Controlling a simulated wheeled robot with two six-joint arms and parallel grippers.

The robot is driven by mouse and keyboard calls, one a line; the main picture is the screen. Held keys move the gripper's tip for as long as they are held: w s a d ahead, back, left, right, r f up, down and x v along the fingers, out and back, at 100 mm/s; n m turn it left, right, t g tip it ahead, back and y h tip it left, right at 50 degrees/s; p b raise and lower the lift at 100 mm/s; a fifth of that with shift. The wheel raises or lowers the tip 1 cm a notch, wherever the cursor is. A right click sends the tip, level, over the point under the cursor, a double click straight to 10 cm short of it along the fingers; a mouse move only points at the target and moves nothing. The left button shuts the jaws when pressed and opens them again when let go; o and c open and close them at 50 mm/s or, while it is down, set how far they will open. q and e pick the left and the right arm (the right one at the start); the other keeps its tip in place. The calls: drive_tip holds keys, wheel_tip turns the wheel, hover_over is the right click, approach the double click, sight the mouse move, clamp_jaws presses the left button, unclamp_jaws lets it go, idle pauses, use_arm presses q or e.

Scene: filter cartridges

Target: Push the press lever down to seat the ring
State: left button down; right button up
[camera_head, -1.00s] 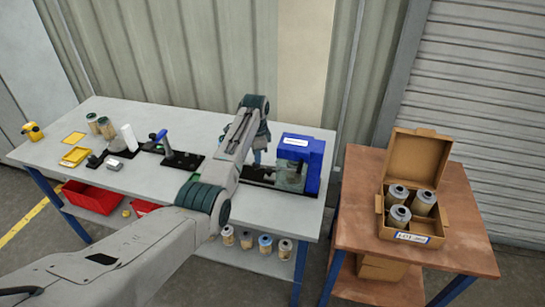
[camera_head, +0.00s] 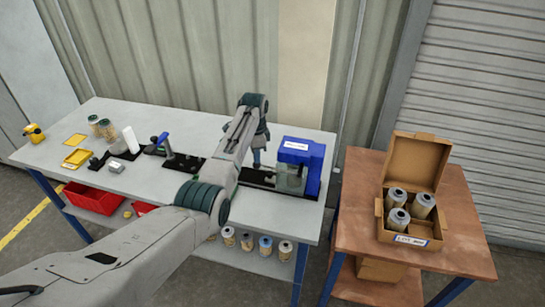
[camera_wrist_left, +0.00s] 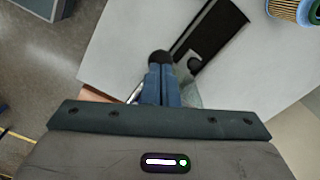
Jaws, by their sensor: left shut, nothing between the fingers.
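My left arm reaches across the workbench in the head view. Its gripper (camera_head: 257,158) hangs beside the blue machine with its blue fingers together. In the left wrist view the gripper (camera_wrist_left: 160,72) is shut and empty, with a dark rounded knob (camera_wrist_left: 158,57) at the fingertips. I cannot tell whether this knob is the press lever's end or part of the fingers. A black base plate (camera_wrist_left: 212,30) lies beyond it. In the head view an upright fixture with a dark blue-green handle (camera_head: 163,141) stands left of my arm. The ring cannot be made out. My right gripper is not in view.
A blue machine (camera_head: 314,165) stands at the bench's right end. A cartridge with a green and blue end (camera_wrist_left: 290,10) shows in the wrist view. A carton (camera_head: 410,226) of cartridges stands on the brown table (camera_head: 465,235). The bench front is partly clear.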

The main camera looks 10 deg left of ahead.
use_arm(q)
wheel_tip(320, 180, up, 8)
idle(0.8)
drive_tip(key=shift+f, duration=0.1)
idle(0.3)
